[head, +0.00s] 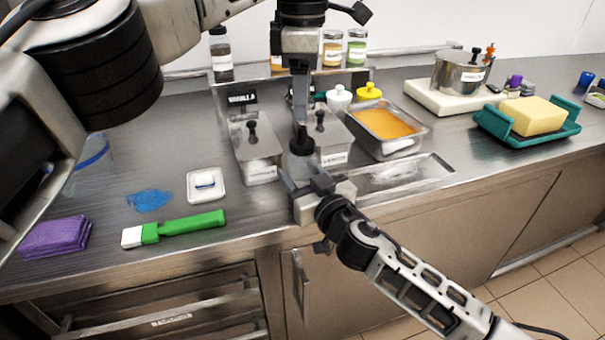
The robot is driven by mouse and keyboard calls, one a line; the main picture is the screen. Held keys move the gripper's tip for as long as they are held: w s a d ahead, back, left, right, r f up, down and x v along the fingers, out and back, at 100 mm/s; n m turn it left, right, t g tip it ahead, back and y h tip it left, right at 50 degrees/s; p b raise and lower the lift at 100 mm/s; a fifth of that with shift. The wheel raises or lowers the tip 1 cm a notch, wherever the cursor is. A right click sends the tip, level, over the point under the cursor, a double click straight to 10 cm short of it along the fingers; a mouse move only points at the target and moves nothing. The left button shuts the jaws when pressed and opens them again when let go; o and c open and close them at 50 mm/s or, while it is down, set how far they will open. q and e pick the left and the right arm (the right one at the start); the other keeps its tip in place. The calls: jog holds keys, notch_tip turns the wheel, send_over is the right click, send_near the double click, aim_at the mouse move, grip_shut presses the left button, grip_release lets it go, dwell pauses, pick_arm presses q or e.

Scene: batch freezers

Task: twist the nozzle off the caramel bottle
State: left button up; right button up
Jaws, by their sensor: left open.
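The caramel bottle (300,165) is mostly hidden at the middle of the counter's front part. Its dark top with the nozzle (301,143) points up, and I cannot make out the nozzle's fine shape. My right gripper (305,182) comes from the lower right with its fingers around the bottle's body and looks shut on it. My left gripper (301,118) points straight down from above, open, with its fingertips at the nozzle. I cannot tell whether they touch it.
Lidded steel containers (255,150) stand close behind the grippers. A pan of orange filling (385,122) and an empty steel tray (405,175) are at the right. A green-handled brush (185,228), white dish (206,185) and purple cloth (55,237) lie at the left.

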aim_at(303, 127)
grip_shut()
pick_arm(q)
jog(key=m, duration=1.3)
jog(key=shift+m, duration=0.3)
jog(key=m, duration=0.4)
jog(key=shift+m, duration=0.3)
jog(key=shift+f, duration=4)
